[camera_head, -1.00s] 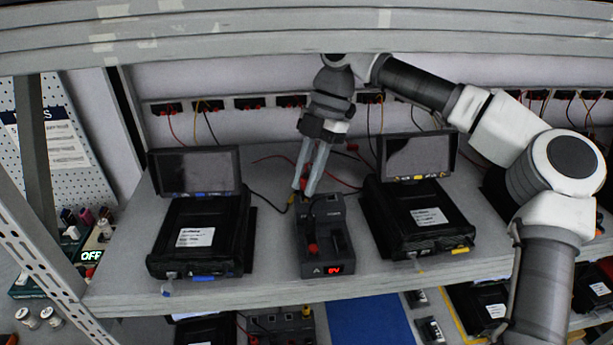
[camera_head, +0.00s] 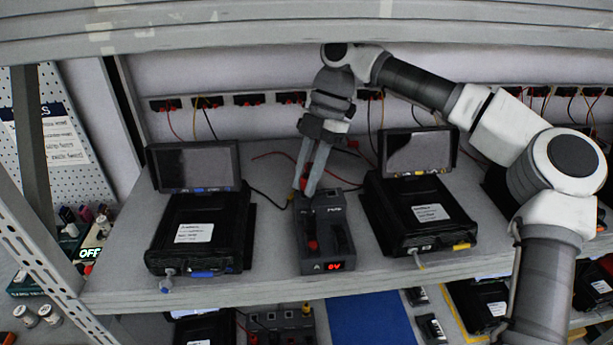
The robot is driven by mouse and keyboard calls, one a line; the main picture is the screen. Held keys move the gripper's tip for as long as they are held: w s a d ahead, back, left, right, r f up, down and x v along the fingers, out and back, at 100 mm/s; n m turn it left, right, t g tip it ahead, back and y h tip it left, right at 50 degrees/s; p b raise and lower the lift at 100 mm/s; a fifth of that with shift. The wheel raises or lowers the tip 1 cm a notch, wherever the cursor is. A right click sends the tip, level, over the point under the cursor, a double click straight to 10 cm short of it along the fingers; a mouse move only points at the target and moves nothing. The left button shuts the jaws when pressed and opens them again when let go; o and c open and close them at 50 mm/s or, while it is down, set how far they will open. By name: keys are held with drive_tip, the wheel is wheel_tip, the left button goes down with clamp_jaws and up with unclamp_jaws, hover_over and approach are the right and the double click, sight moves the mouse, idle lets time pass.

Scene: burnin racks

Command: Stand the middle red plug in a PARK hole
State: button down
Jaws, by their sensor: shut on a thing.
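My gripper (camera_head: 304,190) points down over the back end of the dark jig block (camera_head: 338,246) in the middle of the shelf. Its fingers are shut on a red plug (camera_head: 304,182), of which only a little shows between the fingertips. I cannot tell whether the plug touches the block. Another red plug (camera_head: 312,246) stands in the left side of the block, nearer the front. The block's front face carries an "A" and a lit red display (camera_head: 333,266). The block's lettering is too small to read, so I cannot make out the PARK holes.
A black unit with a raised screen (camera_head: 197,232) stands left of the block, and another (camera_head: 416,214) stands close on its right. Loose red and black leads lie behind the block. A grey shelf beam (camera_head: 250,22) crosses overhead. Sockets (camera_head: 248,99) line the back wall.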

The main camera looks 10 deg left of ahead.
drive_tip(key=shift+c, duration=1.3)
unclamp_jaws()
drive_tip(key=shift+r, duration=0.1)
drive_tip(key=shift+r+p, duration=2.05)
drive_tip(key=shift+r, duration=0.65)
